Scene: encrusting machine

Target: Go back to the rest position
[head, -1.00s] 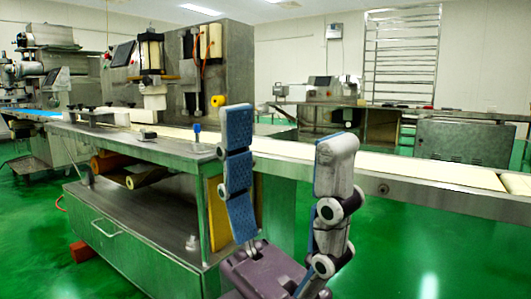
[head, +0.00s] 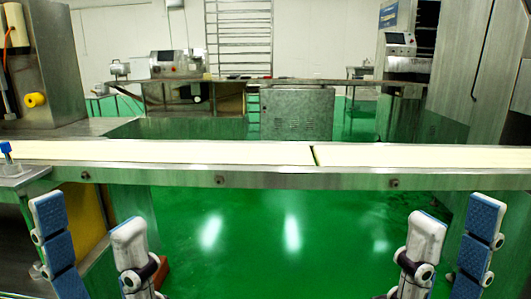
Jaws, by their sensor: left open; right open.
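My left gripper (head: 92,238) is at the lower left of the head view, its two blue-padded fingers pointing up and spread apart. It is open with nothing between the fingers. My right gripper (head: 456,232) is at the lower right, also open and empty, fingers up. Both stand on the near side of the conveyor (head: 220,152), apart from each other, with fingertips below its belt edge in the picture. I cannot tell whether either touches anything. The arms behind both grippers are cut off by the lower frame edge.
The encrusting machine's metal housing (head: 42,70) stands at the left, with a blue knob (head: 6,148) near the belt. Behind the conveyor are a metal cabinet (head: 297,113) and a wire rack (head: 239,40). A tall steel unit (head: 470,75) stands at the right. Green floor (head: 250,235) lies open between the grippers.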

